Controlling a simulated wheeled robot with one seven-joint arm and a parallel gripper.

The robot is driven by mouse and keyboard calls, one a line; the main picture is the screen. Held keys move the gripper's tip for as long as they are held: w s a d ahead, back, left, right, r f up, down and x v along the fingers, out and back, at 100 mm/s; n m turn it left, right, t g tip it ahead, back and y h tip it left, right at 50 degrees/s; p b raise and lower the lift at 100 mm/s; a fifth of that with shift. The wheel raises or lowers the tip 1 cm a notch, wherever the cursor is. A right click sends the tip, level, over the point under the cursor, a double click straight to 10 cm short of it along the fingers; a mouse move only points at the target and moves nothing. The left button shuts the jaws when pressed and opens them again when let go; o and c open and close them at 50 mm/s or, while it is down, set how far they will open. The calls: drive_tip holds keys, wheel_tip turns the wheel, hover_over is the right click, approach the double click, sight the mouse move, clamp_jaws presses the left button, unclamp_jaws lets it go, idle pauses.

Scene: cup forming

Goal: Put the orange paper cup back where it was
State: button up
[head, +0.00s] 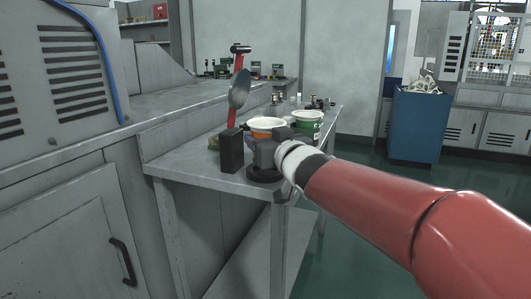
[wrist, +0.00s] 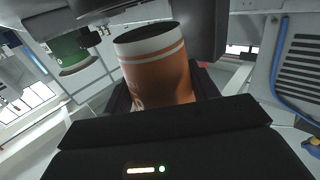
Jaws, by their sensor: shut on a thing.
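The orange paper cup (head: 267,123) has a pale top rim and stands out just behind my gripper (head: 264,146) in the head view. In the wrist view, which looks upside down, the orange cup (wrist: 158,76) sits between my dark fingers. Its white-banded base and dark, recessed underside show there, so it appears held off the surface. My gripper is shut on it. My gripper hides the cup's lower part in the head view. The height of the cup above the metal table (head: 190,168) is hard to tell.
A green cup (head: 307,126) stands right beside the orange one, and in the wrist view (wrist: 68,52). Small items lie farther back. The table's near left is clear.

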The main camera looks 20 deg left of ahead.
drive_tip(key=shift+w+a+f+b, duration=0.1)
drive_tip(key=shift+f+b, duration=0.1)
drive_tip(key=shift+f, duration=0.6)
drive_tip(key=shift+w+a+f+b, duration=0.1)
drive_tip(key=shift+f+b, duration=0.1)
drive_tip(key=shift+f, duration=0.6)
drive_tip(key=shift+f, duration=0.1)
drive_tip(key=shift+f+b, duration=0.15)
drive_tip(key=shift+b, duration=0.15)
drive_tip(key=o, duration=1)
drive_tip(key=shift+o, duration=0.2)
